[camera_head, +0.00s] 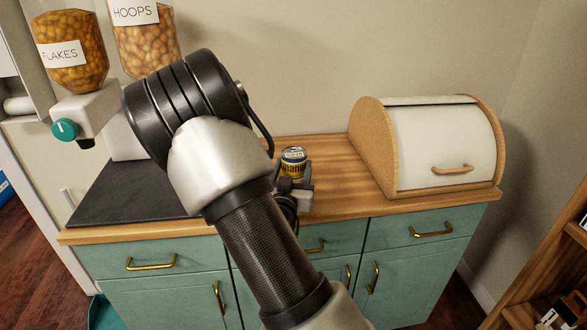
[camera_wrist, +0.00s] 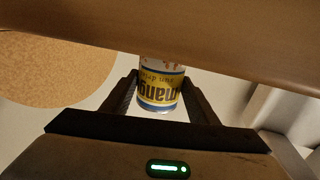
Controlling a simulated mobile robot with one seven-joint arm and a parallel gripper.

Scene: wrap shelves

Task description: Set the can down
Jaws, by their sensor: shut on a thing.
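The can (camera_head: 293,163) has a yellow and blue label and a metal top. My gripper (camera_head: 296,192) is shut on the can from the front side. In the wrist view, which is upside down, the can (camera_wrist: 161,85) sits between the two dark fingers (camera_wrist: 160,100). Its lower end meets the wood edge in that view, so I cannot tell whether its base touches the counter.
A bread box (camera_head: 440,145) with a white lid stands at the right of the counter. A dark mat (camera_head: 130,192) and two cereal dispensers (camera_head: 70,50) are at the left. My arm hides part of the counter's middle. The wood right of the can is clear up to the bread box.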

